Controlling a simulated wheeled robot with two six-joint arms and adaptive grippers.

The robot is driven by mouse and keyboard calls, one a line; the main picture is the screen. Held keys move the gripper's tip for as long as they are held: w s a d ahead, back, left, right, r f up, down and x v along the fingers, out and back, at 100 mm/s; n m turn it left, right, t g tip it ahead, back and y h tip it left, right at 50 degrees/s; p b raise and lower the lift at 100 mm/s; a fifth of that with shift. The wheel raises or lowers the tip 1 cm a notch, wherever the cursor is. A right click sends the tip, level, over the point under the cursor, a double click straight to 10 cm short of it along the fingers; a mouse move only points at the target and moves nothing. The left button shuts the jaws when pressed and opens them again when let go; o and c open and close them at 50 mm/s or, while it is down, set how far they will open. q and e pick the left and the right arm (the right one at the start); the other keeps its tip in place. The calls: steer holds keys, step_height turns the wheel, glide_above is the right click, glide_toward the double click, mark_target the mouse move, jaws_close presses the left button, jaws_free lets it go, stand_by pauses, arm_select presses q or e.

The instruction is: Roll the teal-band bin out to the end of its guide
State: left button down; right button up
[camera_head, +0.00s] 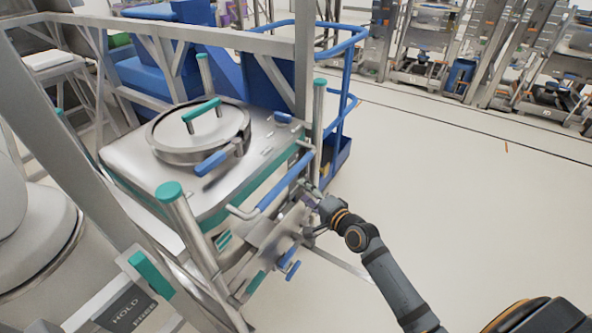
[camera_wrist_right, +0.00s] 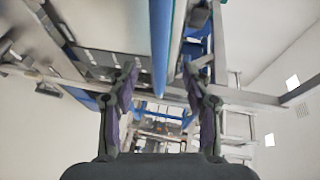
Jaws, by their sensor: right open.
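The steel bin (camera_head: 262,137) with a teal band stands in the left half of the head view, inside a metal frame. Its round lid (camera_head: 165,137) has a teal handle. A blue-gripped handle bar (camera_head: 286,180) runs along the bin's near right side. My left gripper is out of view.
Metal frame posts (camera_head: 303,60) stand close around the bin. A blue tubular rail (camera_head: 350,40) is behind it. A steel panel with blue knobs (camera_head: 288,262) is below the handle bar. The pale floor (camera_head: 450,190) to the right is clear.

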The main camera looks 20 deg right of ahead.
mark_target(290, 181)
steer(key=x, duration=0.3)
steer(key=shift+w+a, duration=0.25)
steer(key=shift+a, duration=0.1)
steer(key=b+x, duration=0.1)
steer(key=x, duration=0.5)
steer(key=shift+d+f, duration=0.1)
steer(key=shift+f, duration=0.05)
steer(key=shift+w, duration=0.35)
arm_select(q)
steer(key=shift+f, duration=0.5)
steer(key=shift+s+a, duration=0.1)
arm_select(e)
steer(key=shift+c, duration=0.7)
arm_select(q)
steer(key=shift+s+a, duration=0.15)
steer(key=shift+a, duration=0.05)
arm_select(e)
jaws_close()
